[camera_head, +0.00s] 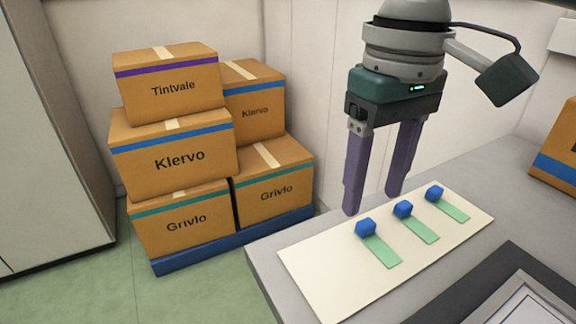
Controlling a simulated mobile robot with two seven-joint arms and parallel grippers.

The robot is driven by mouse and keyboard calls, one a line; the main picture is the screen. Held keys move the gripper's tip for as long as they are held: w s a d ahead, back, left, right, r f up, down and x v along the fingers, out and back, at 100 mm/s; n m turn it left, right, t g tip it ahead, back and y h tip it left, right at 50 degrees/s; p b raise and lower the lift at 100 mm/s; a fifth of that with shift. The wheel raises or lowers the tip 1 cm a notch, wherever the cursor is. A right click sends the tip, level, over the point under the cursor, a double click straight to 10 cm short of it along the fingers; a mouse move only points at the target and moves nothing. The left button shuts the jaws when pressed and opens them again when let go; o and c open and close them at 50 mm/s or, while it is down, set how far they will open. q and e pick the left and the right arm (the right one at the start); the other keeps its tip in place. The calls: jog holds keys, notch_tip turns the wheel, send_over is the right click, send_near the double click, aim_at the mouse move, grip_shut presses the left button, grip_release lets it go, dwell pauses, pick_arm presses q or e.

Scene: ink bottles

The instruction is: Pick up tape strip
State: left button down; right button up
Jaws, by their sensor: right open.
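Several pieces lie on a cream board (312,262) on the grey table: three green tape strips, each with a blue block at its far end. The left tape strip (382,251) has its blue block (366,227). The middle tape strip (419,230) has its blue block (403,209). The right tape strip (453,208) has its blue block (434,193). My right gripper (372,203) points down with its two purple fingers apart and nothing between them. It hangs near the board's far edge, behind the left and middle blocks. My left gripper is not in view.
Cardboard boxes (180,158) are stacked on a blue pallet (230,244) on the floor at left. Another box (560,150) stands on the table (480,165) at right. A dark-framed tray or panel (480,285) lies at the front right.

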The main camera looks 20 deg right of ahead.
aim_at(371, 226)
jog(key=f, duration=0.3)
jog(key=f+b, duration=0.1)
jog(key=shift+s+d+f, duration=0.1)
jog(key=shift+s+f, duration=0.2)
jog(key=shift+f, duration=0.05)
jog(key=shift+c, duration=0.2)
jog(key=c, duration=0.9)
